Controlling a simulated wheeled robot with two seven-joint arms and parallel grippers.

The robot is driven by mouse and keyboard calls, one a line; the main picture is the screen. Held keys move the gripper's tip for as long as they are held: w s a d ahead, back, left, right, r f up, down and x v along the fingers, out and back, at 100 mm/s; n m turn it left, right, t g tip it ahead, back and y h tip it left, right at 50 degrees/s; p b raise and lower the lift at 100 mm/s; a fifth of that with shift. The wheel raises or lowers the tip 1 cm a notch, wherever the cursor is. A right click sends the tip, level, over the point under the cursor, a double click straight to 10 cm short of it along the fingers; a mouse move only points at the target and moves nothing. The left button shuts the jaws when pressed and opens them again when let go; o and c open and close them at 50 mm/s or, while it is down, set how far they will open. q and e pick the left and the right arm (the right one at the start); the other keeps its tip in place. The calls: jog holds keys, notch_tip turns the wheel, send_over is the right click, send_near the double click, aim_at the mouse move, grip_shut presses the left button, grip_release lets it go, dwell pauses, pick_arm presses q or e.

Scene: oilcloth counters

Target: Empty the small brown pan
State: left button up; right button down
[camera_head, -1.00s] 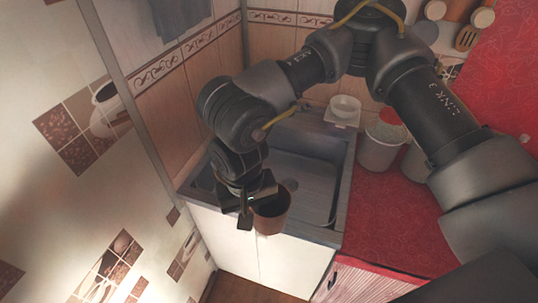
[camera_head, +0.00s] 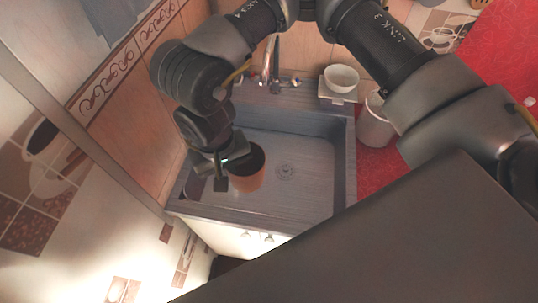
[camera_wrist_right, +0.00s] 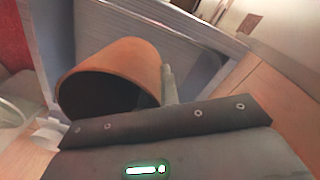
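The small brown pan (camera_head: 246,172) is in my right gripper (camera_head: 222,172), above the left part of the grey sink (camera_head: 300,200). The gripper is shut on the pan's grey handle, which shows in the right wrist view (camera_wrist_right: 168,84). The pan (camera_wrist_right: 140,62) has an orange-brown outside and a dark inside. Its mouth shows in the head view; I cannot tell exactly how far it is tilted. The inside is too dark to show any contents. My left gripper is not in view.
The faucet (camera_head: 271,65) rises behind the sink. A white bowl (camera_head: 341,78) stands at the sink's back right corner. A pale container (camera_head: 374,124) is on the red counter (camera_head: 378,168) to the right. The tiled wall is close on the left.

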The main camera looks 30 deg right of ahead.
pick_arm(q)
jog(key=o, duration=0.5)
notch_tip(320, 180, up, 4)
jog(key=p, duration=0.2)
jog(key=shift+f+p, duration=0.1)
jog(key=shift+p, duration=0.3)
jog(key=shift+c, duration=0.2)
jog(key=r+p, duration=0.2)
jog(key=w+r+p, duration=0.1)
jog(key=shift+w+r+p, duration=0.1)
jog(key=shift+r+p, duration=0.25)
pick_arm(e)
jog(key=s+a+f+m+p, duration=0.25)
jog(key=a+f+m, duration=0.2)
jog(key=m, duration=1.15)
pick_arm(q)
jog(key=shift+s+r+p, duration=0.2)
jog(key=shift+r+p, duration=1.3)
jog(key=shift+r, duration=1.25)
pick_arm(e)
jog(key=w+d+f+m, duration=0.3)
jog(key=f+m, duration=0.3)
jog(key=m, duration=1)
jog(key=w+d+f+m, duration=0.4)
jog(key=f+m, duration=0.3)
jog(key=m, duration=0.9)
jog(key=shift+w+f+m+t+y, duration=0.15)
jog(key=shift+w+m+t+y, duration=0.15)
jog(key=shift+y, duration=0.1)
